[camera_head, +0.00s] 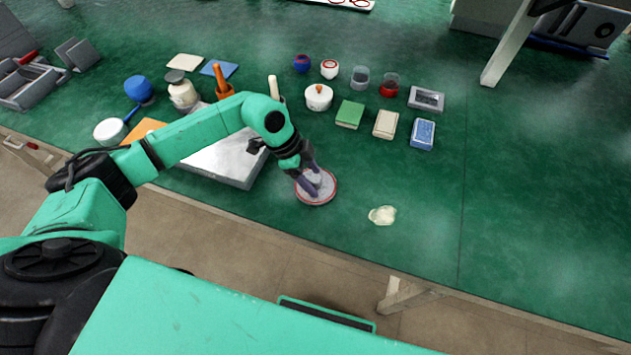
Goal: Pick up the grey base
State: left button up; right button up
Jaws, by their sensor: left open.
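A round, shallow grey piece with a red rim (326,197) lies on the green table, and it looks like the grey base. My left gripper (314,184) is open and points down at this piece. Its dark fingers hide part of the grey surface, and I cannot tell whether they touch it. My right gripper is not in view.
A pale grey slab (236,176) lies left of the gripper, partly under my left arm. A crumpled pale item (382,215) lies to the right. Behind are a white lidded pot (318,99), a green block (350,115) and a blue box (422,134).

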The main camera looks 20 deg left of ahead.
pick_arm(q)
jog(key=shift+w+f, duration=0.1)
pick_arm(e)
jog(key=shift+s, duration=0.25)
pick_arm(q)
grip_shut()
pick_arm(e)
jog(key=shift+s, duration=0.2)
